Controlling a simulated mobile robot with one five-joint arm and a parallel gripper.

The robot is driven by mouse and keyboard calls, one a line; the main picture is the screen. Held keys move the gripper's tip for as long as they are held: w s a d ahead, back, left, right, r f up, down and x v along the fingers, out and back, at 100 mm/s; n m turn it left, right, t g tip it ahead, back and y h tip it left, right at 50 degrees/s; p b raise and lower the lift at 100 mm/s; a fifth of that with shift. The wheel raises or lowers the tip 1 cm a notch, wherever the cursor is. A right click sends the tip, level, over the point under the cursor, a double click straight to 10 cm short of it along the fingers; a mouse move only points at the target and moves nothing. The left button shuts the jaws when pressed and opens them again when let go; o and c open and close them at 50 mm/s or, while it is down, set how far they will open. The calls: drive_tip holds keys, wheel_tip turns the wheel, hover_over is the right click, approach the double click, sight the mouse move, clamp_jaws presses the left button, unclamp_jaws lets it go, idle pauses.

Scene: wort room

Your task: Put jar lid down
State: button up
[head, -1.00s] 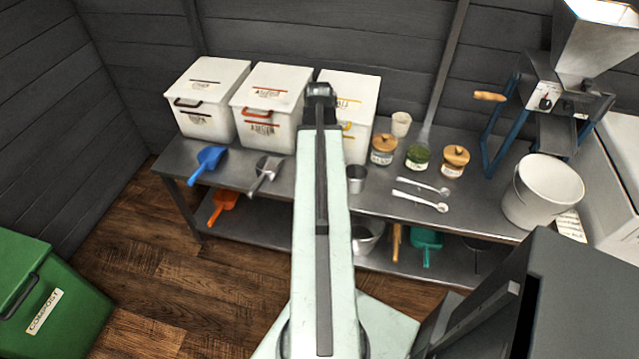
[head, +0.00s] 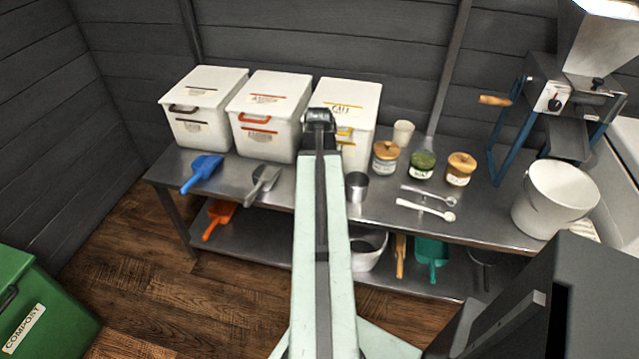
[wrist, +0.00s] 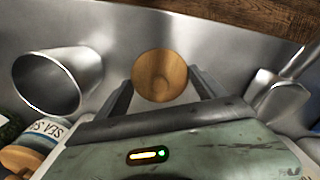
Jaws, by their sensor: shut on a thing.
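The jar lid (wrist: 160,76) is a round, light wooden disc in the wrist view. My gripper (wrist: 162,84) is shut on it, one dark finger on each side. Bare metal bench top shows beyond it; I cannot tell whether the lid touches the bench. In the head view my arm hides the gripper and the lid. A jar with green contents (head: 423,165) stands on the bench without a wooden lid. It stands between two jars with wooden lids, one on the left (head: 385,158) and one on the right (head: 460,170).
On the metal bench (head: 400,222), a steel cup (head: 357,187) stands right of my arm; it also shows in the wrist view (wrist: 52,82). A metal scoop (head: 263,184) lies left. White bins (head: 266,137) line the back. Spoons (head: 427,208) and a white bucket (head: 553,200) are right.

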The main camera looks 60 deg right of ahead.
drive_tip(key=o, duration=1.3)
drive_tip(key=shift+f, duration=0.1)
wheel_tip(320, 180, up, 12)
drive_tip(key=p, duration=1.2)
drive_tip(key=shift+r, duration=0.2)
